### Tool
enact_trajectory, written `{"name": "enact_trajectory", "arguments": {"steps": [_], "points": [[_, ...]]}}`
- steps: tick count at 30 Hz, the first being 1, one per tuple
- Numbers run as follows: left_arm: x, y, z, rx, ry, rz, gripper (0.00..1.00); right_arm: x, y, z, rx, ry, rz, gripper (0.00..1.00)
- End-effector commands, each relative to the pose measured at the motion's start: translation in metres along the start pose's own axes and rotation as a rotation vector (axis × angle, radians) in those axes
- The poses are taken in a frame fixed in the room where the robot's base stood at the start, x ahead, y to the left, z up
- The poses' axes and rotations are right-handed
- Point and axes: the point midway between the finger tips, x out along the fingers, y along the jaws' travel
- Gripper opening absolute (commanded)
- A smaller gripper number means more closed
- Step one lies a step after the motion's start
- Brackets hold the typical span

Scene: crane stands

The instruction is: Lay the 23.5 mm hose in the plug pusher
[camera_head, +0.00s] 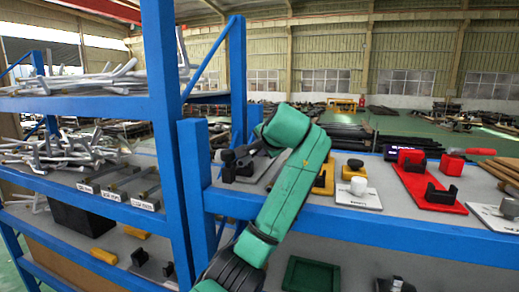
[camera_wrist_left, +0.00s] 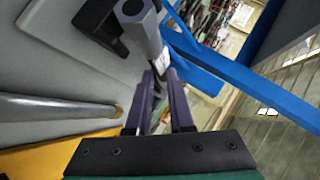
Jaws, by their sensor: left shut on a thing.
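My left arm rises in front of the blue rack and bends left at the wrist, over the left end of the grey upper shelf. My left gripper (camera_wrist_left: 162,80) has its two dark fingers shut on a grey round bar (camera_wrist_left: 146,32), which looks like the hose. A black fixture (camera_wrist_left: 98,18) stands right beside the bar's near end; I cannot tell whether they touch. In the head view dark parts (camera_head: 240,160) show at the gripper, and the wrist partly hides them. I cannot tell for sure which fixture is the plug pusher. My right gripper is out of view.
Another grey rod (camera_wrist_left: 60,107) lies near a yellow part (camera_wrist_left: 50,158). On the shelf to the right are a white plate (camera_head: 372,203) and a red plate (camera_head: 415,180) with fixtures. A blue post (camera_head: 165,100) stands close left. A green tray (camera_head: 312,275) sits below.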

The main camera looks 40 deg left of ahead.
Motion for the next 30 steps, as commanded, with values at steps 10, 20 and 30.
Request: {"name": "enact_trajectory", "arguments": {"steps": [10, 20, 30], "points": [[0.0, -0.001, 0.0, 0.0, 0.001, -0.001, 0.55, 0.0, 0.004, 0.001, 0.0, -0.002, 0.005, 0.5], [-0.013, 0.002, 0.0, -0.001, 0.003, 0.0, 0.55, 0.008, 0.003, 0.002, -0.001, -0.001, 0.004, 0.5], [-0.1, 0.004, -0.001, -0.005, 0.01, 0.005, 0.55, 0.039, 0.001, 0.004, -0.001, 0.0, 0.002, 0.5]]}}
